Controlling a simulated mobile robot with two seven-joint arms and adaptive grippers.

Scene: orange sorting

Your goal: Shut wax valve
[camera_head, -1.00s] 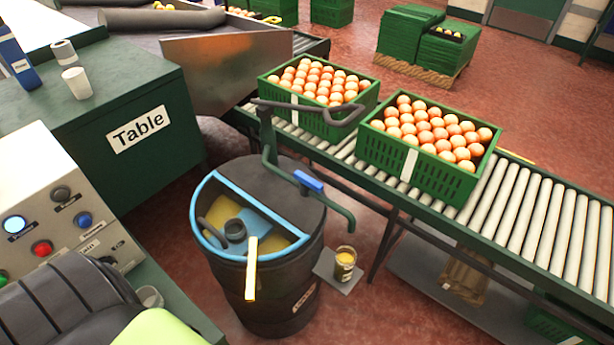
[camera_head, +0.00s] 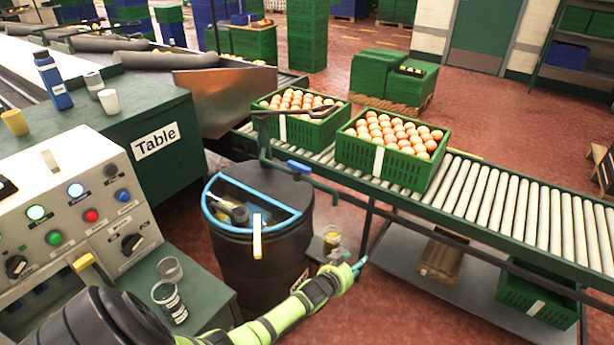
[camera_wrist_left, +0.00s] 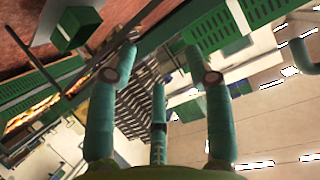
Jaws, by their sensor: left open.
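The wax valve's blue handle (camera_head: 298,167) sits on a dark green pipe above the black drum (camera_head: 235,262). The handle lies roughly along the pipe; I cannot tell the valve's exact state. A small glass cup (camera_head: 331,240) stands below the pipe's spout (camera_head: 337,200). My left gripper (camera_head: 361,262) is low beside the cup, right of the drum, and well below the handle. In the left wrist view, my left gripper (camera_wrist_left: 165,62) shows spread teal fingers with nothing between them; the valve is not recognisable there. My right gripper is out of view.
Behind the valve, two green crates (camera_head: 428,177) of oranges stand on the roller conveyor (camera_head: 515,208). A control panel (camera_head: 75,205) and table (camera_head: 160,110) are at the left. The conveyor's side frame runs close behind my left gripper.

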